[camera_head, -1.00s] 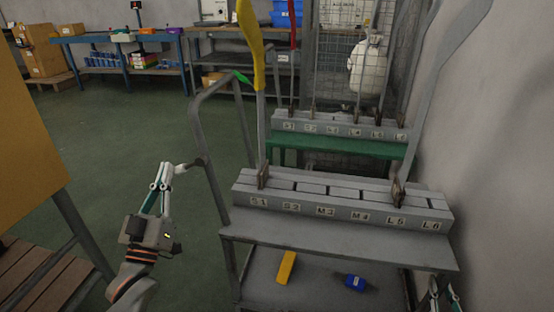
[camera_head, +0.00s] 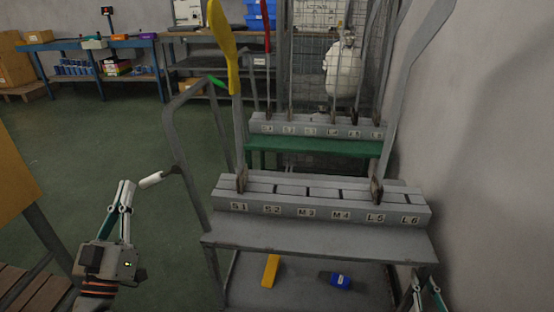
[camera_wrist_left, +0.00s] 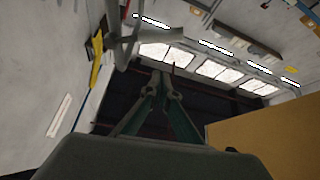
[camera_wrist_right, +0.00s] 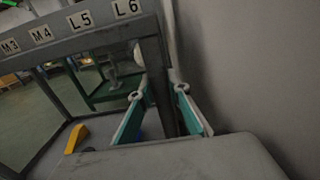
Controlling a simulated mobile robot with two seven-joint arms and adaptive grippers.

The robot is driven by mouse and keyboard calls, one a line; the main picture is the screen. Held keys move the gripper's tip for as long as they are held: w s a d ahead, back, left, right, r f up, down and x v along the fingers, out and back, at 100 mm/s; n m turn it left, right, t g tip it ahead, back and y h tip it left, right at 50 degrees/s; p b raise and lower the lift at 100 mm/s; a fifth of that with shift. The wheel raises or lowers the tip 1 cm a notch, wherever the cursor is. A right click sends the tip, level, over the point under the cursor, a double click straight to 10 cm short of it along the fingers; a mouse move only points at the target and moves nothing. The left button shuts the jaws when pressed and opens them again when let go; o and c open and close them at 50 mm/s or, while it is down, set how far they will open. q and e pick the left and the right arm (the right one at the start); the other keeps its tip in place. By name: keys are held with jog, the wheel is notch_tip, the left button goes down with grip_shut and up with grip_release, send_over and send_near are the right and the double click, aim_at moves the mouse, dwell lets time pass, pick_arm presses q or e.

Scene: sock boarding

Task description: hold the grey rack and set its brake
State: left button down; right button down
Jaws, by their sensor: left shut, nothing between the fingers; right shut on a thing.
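The grey rack (camera_head: 320,212), labelled S1 to L6, stands in the centre of the head view. A pale-ended lever (camera_head: 151,180) sticks out from its left side frame; I cannot tell whether this is the brake. My left gripper (camera_head: 128,184) is shut and empty just left of the lever's end, seemingly apart from it. Its fingers also show in the left wrist view (camera_wrist_left: 166,90). My right gripper (camera_wrist_right: 160,92) is shut on the rack's right upright (camera_wrist_right: 154,72), below the L6 label. In the head view the right gripper (camera_head: 426,282) is partly cut off.
A green rack (camera_head: 310,146) stands behind. A yellow piece (camera_head: 270,270) and a blue item (camera_head: 340,281) lie on the lower shelf. A wall is close on the right; open floor (camera_head: 90,150) lies left.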

pick_arm(q)
jog(key=v, duration=0.5)
jog(key=shift+s+d+r, duration=0.1)
jog(key=shift+d+r, duration=0.15)
jog(key=shift+d, duration=0.15)
pick_arm(e)
jog(key=c, duration=1.8)
grip_release()
jog(key=shift+c, duration=0.2)
